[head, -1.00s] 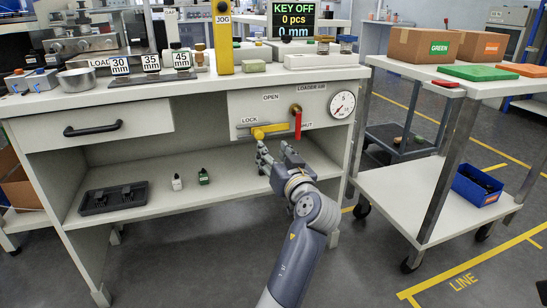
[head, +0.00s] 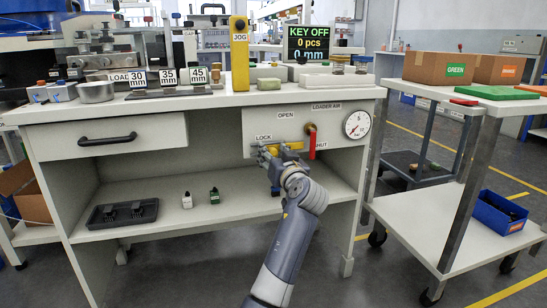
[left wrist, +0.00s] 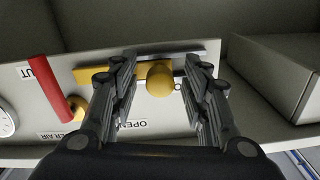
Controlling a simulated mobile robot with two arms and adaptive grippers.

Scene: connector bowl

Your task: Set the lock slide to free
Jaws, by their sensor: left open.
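The lock slide (head: 292,146) is a yellow bar on a rail on the white panel under the table top. It also shows in the left wrist view (left wrist: 95,74), with its round yellow knob (left wrist: 160,79). The knob is at the LOCK end. In the left wrist view the fingers of my left gripper (left wrist: 164,88) are open, one on each side of the knob, with gaps visible. My right gripper is not in view.
A red valve handle (head: 312,145) hangs just right of the slide, near a round gauge (head: 357,125). A drawer (head: 108,136) is to the left. The lower shelf (head: 165,220) holds a black tray (head: 122,214) and two small bottles. A cart stands at the right.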

